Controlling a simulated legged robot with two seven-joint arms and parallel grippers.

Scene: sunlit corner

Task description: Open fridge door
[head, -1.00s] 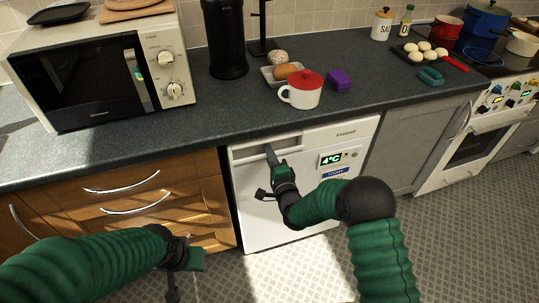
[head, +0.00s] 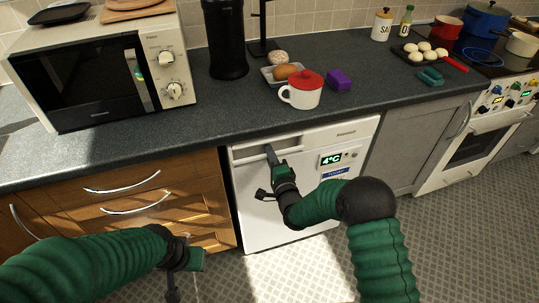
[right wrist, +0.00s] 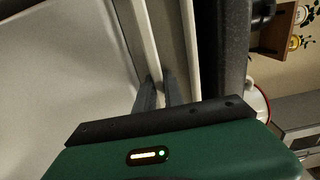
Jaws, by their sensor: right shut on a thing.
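The white fridge (head: 262,218) stands under the dark counter, with a green 4°C display on its front. Its door looks closed. A recessed handle strip (head: 248,151) runs along the top of the door. My right gripper (head: 269,150) is at the left part of that strip, its fingers reaching up to it. In the right wrist view the dark fingers (right wrist: 158,92) are close together at the pale handle edge (right wrist: 142,45), shut on it. My left gripper (head: 185,275) hangs low in front of the wooden drawers, and its fingertips are not clear.
Wooden drawers (head: 130,200) adjoin the fridge on the left and a grey cabinet (head: 412,145) on the right. A red-lidded mug (head: 303,92) stands on the counter above. The tiled floor (head: 350,262) in front is clear.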

